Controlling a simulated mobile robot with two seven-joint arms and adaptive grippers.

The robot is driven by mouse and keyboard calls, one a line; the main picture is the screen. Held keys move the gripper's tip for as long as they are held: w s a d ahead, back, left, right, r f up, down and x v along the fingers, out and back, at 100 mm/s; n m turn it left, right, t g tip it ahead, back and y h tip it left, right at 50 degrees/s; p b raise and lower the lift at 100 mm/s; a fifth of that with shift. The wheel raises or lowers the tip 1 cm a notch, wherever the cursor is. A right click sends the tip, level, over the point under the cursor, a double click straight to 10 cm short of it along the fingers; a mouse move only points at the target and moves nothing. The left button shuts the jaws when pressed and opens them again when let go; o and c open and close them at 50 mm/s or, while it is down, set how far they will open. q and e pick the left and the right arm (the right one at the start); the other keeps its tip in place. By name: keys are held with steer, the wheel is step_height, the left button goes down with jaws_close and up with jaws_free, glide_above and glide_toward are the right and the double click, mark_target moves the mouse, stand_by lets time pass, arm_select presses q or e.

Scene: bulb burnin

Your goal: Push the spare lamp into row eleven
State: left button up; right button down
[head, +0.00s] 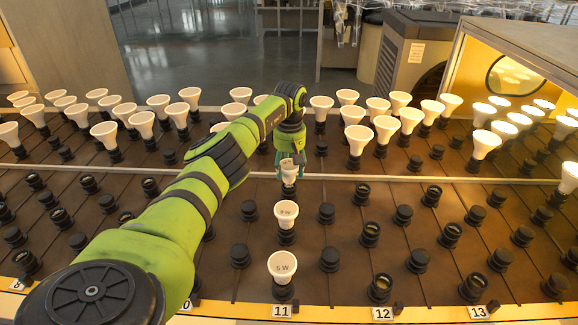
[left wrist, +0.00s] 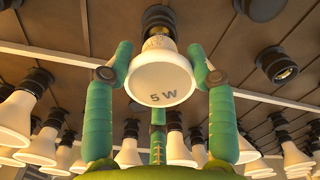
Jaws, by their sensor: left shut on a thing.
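The spare lamp (head: 289,174) is white with a wide round face and stands in the row marked 11, behind two other white lamps. In the left wrist view the lamp (left wrist: 161,86) shows "5 W" on its face. My left gripper (head: 291,157) is shut on it, with one green finger on each side of its body in the left wrist view (left wrist: 160,62). My right gripper is not in view.
In row 11 a front lamp (head: 282,265) marked 5 W and a second lamp (head: 286,212) stand in sockets. Empty black sockets (head: 330,259) fill the near board on both sides. Many lamps (head: 358,137) stand beyond a pale rail (head: 400,178). A lit box (head: 500,75) is at right.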

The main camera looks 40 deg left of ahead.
arm_select(q)
steer(key=shift+f+b, duration=0.55)
steer(key=shift+f, duration=0.3)
steer(key=o, duration=1.2)
steer(key=shift+o, duration=0.2)
steer(key=shift+r, duration=0.1)
step_height(320, 180, up, 12)
steer(key=shift+d+f, duration=0.1)
steer(key=shift+d, duration=0.05)
